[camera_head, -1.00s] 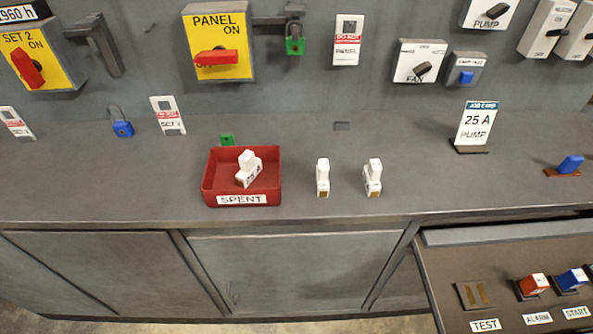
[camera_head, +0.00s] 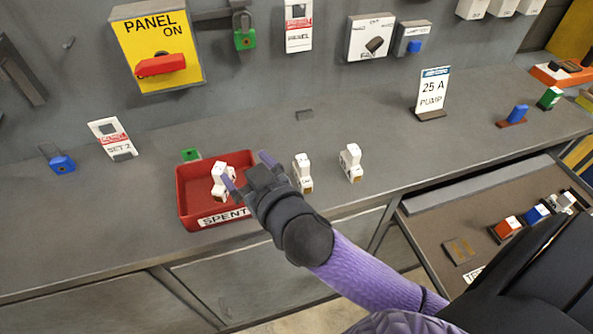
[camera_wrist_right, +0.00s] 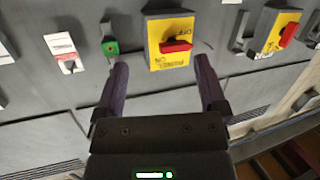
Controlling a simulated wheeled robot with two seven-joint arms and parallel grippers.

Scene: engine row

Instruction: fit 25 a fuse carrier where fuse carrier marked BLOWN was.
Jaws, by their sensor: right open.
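A white fuse carrier (camera_head: 221,182) lies in the red SPENT tray (camera_head: 187,214). Two more white fuse carriers stand on the bench right of the tray, one nearer (camera_head: 303,172) and one farther right (camera_head: 350,163). Their ratings and any BLOWN mark are too small to read. My right gripper (camera_head: 248,172) is open and empty over the tray's right side, between the tray's carrier and the nearer standing one. Its open fingers (camera_wrist_right: 161,68) also show in the right wrist view, pointing toward the wall panel. My left gripper is out of view.
A 25 A PUMP card (camera_head: 432,94) stands on the bench. The yellow PANEL switch (camera_head: 158,45) and a green padlock (camera_head: 244,38) are on the wall.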

